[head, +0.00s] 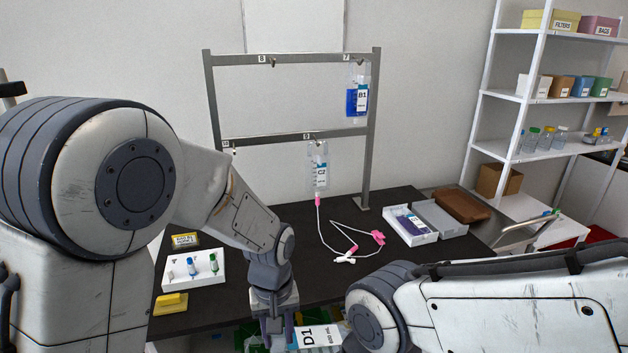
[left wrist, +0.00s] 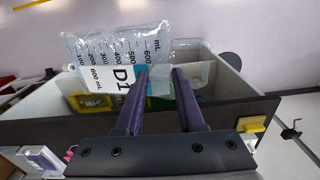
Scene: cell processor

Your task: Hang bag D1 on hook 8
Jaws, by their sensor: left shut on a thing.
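Bag D1 (head: 318,336) is a clear bag with a white and blue label, low in the head view at the table's front edge. In the left wrist view bag D1 (left wrist: 112,62) shows its volume marks, and its edge lies between the dark fingers. My left gripper (left wrist: 161,76) is shut on that edge; it also shows in the head view (head: 277,332), partly cut off below.
The rack (head: 290,138) stands on the dark table (head: 285,225). Bag B1 (head: 357,98) hangs at hook 7; bag C2 (head: 318,172) hangs at hook 9 with tubing onto the table. A white tube holder (head: 195,281) stands left. An open container (left wrist: 235,95) lies behind bag D1.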

